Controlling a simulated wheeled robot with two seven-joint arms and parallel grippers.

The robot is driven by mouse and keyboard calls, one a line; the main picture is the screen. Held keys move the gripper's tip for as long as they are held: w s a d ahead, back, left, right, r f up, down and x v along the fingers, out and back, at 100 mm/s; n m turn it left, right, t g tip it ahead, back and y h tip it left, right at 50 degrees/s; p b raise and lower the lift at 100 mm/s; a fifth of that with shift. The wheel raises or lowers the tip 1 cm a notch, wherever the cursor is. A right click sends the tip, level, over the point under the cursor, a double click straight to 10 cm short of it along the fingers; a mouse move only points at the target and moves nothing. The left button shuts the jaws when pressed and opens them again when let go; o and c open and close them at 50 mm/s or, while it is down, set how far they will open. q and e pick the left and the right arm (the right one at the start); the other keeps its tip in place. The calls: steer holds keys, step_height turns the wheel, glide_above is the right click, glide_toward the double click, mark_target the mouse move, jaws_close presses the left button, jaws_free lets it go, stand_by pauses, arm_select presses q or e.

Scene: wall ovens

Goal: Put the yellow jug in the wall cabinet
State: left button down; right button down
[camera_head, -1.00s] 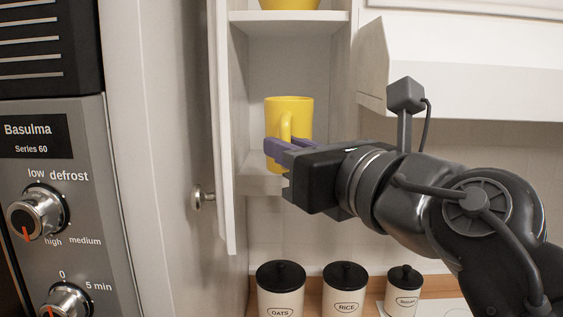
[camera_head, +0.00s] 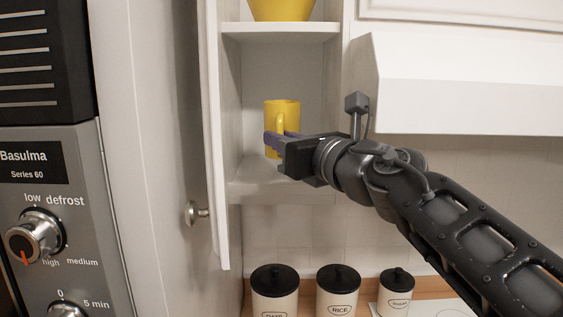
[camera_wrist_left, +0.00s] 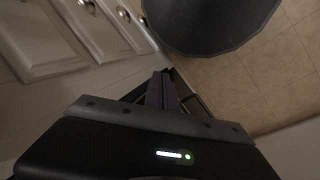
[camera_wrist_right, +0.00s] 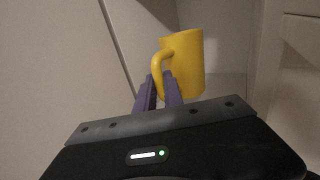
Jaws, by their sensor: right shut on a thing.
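The yellow jug (camera_head: 284,118) is upright in the lower compartment of the open wall cabinet (camera_head: 281,32). Its base appears a little above the compartment floor; the exact gap is hard to tell. My right gripper (camera_head: 277,140) is shut on the jug's handle. The jug (camera_wrist_right: 186,62) and the right fingertips (camera_wrist_right: 160,80) also show in the right wrist view, with the handle between the fingers. My left gripper (camera_wrist_left: 163,85) is shut and empty, low down, and shows only in the left wrist view.
The cabinet door (camera_head: 214,140) stands open at the left, with a round knob (camera_head: 195,213). A yellow bowl (camera_head: 282,8) sits on the shelf above. A white hood (camera_head: 455,85) is close on the right. Several lidded canisters (camera_head: 338,295) stand below. An oven (camera_head: 45,200) is at the far left.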

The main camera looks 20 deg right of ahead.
steer(key=w, duration=0.1)
steer(key=w+d, duration=0.1)
steer(key=w, duration=0.1)
steer(key=w+d, duration=0.1)
steer(key=w, duration=0.1)
steer(key=shift+w+d+p, duration=0.1)
steer(key=shift+d+p, duration=0.1)
steer(key=shift+p, duration=0.15)
step_height(320, 180, down, 2)
steer(key=shift+a+f, duration=0.15)
steer(key=shift+s+f, duration=0.3)
steer(key=shift+f, duration=0.05)
steer(key=shift+w+f, duration=0.1)
steer(key=shift+f, duration=0.05)
